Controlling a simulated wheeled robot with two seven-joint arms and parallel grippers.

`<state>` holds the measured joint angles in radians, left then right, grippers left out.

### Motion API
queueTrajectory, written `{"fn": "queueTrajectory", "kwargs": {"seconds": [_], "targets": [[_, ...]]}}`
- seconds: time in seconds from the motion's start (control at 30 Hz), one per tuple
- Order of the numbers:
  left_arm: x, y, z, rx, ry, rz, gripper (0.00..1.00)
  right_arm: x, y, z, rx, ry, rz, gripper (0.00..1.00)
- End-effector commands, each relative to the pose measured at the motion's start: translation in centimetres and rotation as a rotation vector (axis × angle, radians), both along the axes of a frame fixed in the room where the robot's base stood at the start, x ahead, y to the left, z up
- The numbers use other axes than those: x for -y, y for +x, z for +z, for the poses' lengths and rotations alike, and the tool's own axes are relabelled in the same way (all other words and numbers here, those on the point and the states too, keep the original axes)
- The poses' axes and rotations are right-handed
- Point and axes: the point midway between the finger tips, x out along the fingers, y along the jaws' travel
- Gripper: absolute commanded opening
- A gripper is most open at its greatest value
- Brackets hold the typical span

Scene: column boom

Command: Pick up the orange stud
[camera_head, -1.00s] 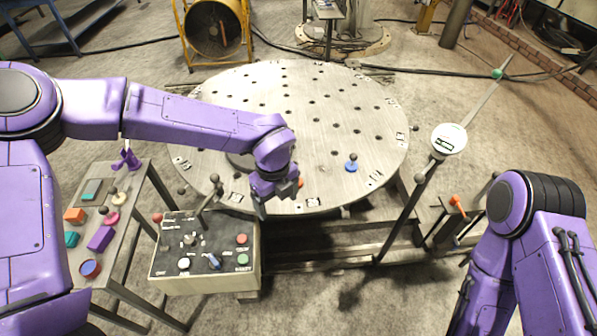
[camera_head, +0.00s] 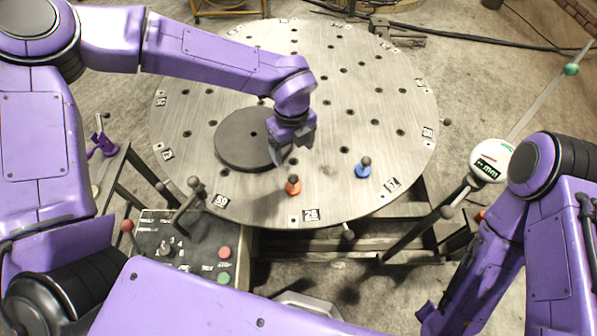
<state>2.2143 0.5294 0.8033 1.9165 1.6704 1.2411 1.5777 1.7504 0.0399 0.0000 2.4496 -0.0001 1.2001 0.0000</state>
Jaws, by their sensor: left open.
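The orange stud (camera_head: 293,186) stands upright on the round metal table (camera_head: 330,205), near its front edge, with a dark knob on top. My left gripper (camera_head: 287,156) is open and empty, just above and behind the stud, apart from it. One finger shows pointing down at the left; the other is partly hidden by the gripper body. My right arm (camera_head: 500,240) comes in at the lower right; its gripper is not clearly seen.
A blue stud (camera_head: 363,168) stands to the right on the same table. A dark round disc (camera_head: 240,140) lies left of the gripper. A control box (camera_head: 175,245) with levers and buttons stands at the front left. A gauge on a pole (camera_head: 490,160) stands at the right.

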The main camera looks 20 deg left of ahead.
Motion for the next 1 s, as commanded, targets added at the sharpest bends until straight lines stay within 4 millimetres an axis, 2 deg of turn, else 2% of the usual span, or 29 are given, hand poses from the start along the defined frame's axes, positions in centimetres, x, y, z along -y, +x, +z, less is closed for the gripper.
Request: {"fn": "queueTrajectory", "kwargs": {"seconds": [0.03, 0.3, 0.43, 0.57, 0.7, 0.87, 1.0], "targets": [[0.0, 0.0, -1.6, 0.000, 0.000, 0.000, 0.82, 0.0, 0.0, -1.6, -0.001, 0.001, 0.000, 0.43], [0.0, 0.0, -5.7, 0.000, 0.000, 0.000, 0.82, 0.0, -0.1, -5.7, -0.001, 0.000, 0.000, 0.43], [0.0, 0.0, -7.2, 0.000, 0.000, 0.000, 0.82, 0.0, -0.1, -7.2, -0.001, 0.000, 0.000, 0.43], [0.0, -0.1, -8.3, -0.002, 0.001, -0.002, 0.82, 0.0, -0.1, -7.1, -0.001, 0.001, 0.000, 0.43], [0.0, -0.1, -10.7, -0.004, 0.002, -0.001, 0.82, 0.0, -0.1, -6.6, -0.001, 0.001, 0.000, 0.43], [-0.1, -0.2, -12.6, -0.002, 0.001, 0.000, 0.82, 0.0, -0.1, -6.2, -0.001, 0.001, 0.000, 0.43], [-0.3, -0.6, -14.9, -0.004, 0.002, -0.003, 0.82, 0.0, -0.1, -5.1, -0.001, 0.001, 0.000, 0.43]]}}
